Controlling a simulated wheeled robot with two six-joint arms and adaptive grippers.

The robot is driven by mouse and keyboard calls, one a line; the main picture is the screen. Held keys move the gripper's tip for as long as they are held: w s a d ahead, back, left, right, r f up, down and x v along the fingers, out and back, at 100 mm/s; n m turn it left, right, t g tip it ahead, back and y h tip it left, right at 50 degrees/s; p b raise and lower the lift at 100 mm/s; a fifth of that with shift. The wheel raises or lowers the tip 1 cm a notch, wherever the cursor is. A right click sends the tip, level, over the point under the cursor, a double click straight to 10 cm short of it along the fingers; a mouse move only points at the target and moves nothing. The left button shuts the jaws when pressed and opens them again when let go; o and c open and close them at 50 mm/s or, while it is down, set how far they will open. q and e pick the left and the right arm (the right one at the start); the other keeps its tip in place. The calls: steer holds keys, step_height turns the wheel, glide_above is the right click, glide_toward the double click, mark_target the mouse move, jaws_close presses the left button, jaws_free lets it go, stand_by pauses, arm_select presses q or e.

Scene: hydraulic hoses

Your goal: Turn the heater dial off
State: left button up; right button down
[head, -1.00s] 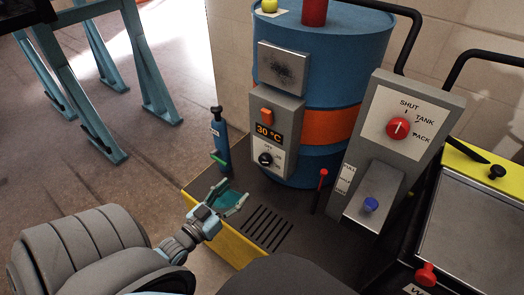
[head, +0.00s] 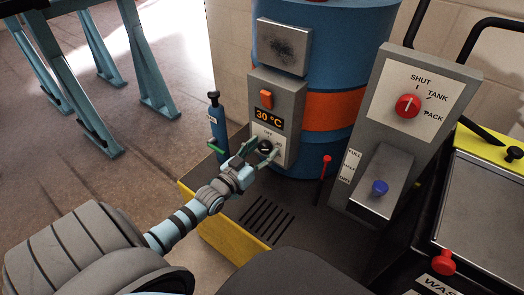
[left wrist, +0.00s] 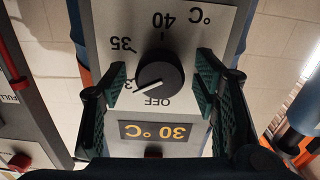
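The heater dial (left wrist: 160,76) is a black knob with a white pointer mark on a pale plate with OFF, 35 and 40 °C marks. In the left wrist view its pointer is turned toward the 30 mark, just beside OFF. The display (left wrist: 161,132) reads 30 °C. My left gripper (head: 258,150) is open in front of the dial (head: 265,146), one finger to each side; in the left wrist view the fingers (left wrist: 163,85) stand apart from the knob. The grey heater box (head: 292,100) is on the blue drum. My right gripper is not in view.
An orange switch (head: 266,99) sits above the display. A blue cylinder with a green handle (head: 217,122) stands close left of my left gripper. A red-topped lever (head: 326,160) and a grey selector panel (head: 408,105) stand to the right.

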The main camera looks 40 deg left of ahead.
arm_select(q)
steer(key=c, duration=1)
steer(key=shift+n, duration=0.3)
steer(key=n, duration=0.2)
steer(key=shift+n+b, duration=0.3)
steer(key=shift+n, duration=0.1)
steer(key=n, duration=0.3)
steer(key=shift+n, duration=0.3)
steer(key=shift+n+b, duration=0.4)
steer(key=shift+n, duration=2)
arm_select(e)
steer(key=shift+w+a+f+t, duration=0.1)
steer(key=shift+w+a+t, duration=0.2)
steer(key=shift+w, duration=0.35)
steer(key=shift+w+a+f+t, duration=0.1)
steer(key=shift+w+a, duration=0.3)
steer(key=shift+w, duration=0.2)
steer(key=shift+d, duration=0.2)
